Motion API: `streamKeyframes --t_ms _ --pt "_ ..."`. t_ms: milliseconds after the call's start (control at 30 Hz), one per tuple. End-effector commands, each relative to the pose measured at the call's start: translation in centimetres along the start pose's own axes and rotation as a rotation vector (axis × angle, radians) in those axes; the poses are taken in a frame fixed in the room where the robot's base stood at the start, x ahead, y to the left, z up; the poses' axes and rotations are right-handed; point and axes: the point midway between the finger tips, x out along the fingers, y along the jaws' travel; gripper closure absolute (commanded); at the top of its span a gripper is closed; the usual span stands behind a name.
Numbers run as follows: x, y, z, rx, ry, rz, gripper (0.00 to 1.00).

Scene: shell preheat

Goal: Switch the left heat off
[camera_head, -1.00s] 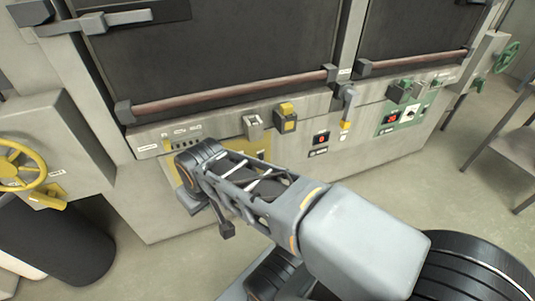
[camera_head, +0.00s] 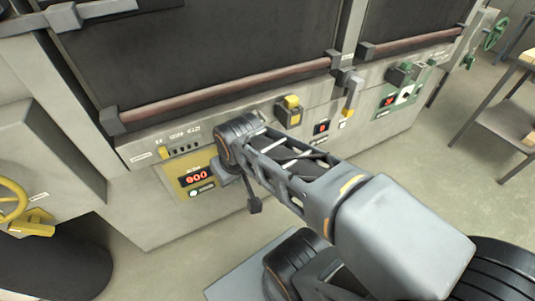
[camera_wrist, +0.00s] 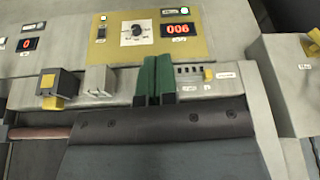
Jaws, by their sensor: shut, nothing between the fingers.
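The left yellow control panel (camera_head: 203,197) on the oven front has a red display (camera_head: 196,179), partly covered by my arm. My gripper (camera_wrist: 155,62) shows there as two green fingers pressed together and empty. The tips overlap the panel's lower picture edge, below the knob. Whether they touch the front is unclear. The gripper is hidden in the head view.
A yellow-and-black control (camera_head: 290,112) and a grey lever (camera_head: 351,97) sit right of the panel, a green panel (camera_head: 398,101) farther right. The handle bar (camera_head: 220,91) runs above. A yellow handwheel (camera_head: 12,200) is at left, a table (camera_head: 510,122) at right. Floor in front is clear.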

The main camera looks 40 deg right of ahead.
Motion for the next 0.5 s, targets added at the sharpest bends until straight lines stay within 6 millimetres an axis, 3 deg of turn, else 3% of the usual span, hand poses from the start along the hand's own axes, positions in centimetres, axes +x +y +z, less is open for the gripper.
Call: streamKeyframes --t_ms 167,367,500 --pt "2.9 0.1 0.3 0.075 -0.001 -0.049 1.00" --pt "11.2 1.0 -0.2 0.364 0.045 -0.224 1.00" --pt "17.6 3.8 -1.7 0.648 0.143 -0.360 1.00"
